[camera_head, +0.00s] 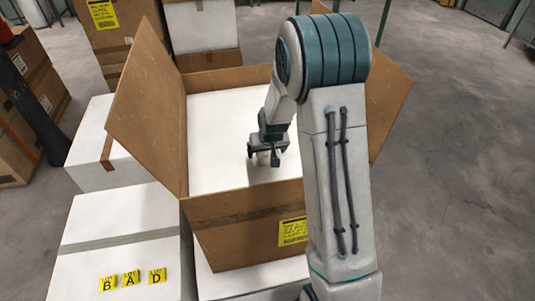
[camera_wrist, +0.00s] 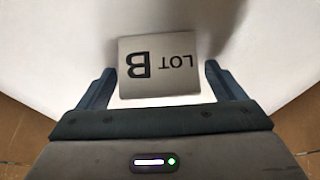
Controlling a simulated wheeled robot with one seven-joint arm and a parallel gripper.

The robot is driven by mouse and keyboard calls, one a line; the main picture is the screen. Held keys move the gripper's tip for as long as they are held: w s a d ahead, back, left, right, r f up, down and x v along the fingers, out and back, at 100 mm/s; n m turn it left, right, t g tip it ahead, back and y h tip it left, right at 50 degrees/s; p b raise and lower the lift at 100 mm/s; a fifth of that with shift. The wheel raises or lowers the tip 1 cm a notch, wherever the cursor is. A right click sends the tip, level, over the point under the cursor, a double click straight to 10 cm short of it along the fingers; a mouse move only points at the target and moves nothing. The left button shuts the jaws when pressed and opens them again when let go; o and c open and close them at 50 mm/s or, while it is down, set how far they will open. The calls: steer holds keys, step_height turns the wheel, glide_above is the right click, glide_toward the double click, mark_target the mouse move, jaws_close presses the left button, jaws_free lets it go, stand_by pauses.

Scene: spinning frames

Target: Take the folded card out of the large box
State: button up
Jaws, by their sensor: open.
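The large box (camera_head: 230,222) is an open brown cardboard box with raised flaps and a white surface inside. My gripper (camera_head: 264,158) is inside its opening, pointing down. In the wrist view my gripper (camera_wrist: 159,76) is open. The folded card (camera_wrist: 160,68) is a pale grey piece printed "LOT B", which reads upside down there. It sits between the two fingers, with a visible gap on each side. In the head view I cannot make out the card, as my gripper and arm cover that spot.
A white box (camera_head: 128,245) at lower left bears yellow pieces marked B, A and D. Another white box (camera_head: 92,150) stands behind it. Raised flaps flank the opening at left (camera_head: 147,100) and right (camera_head: 390,100). Bare concrete floor (camera_head: 450,200) lies at right.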

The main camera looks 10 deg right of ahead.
steer(key=c, duration=1)
steer(key=shift+c, duration=0.2)
steer(key=shift+r, duration=0.15)
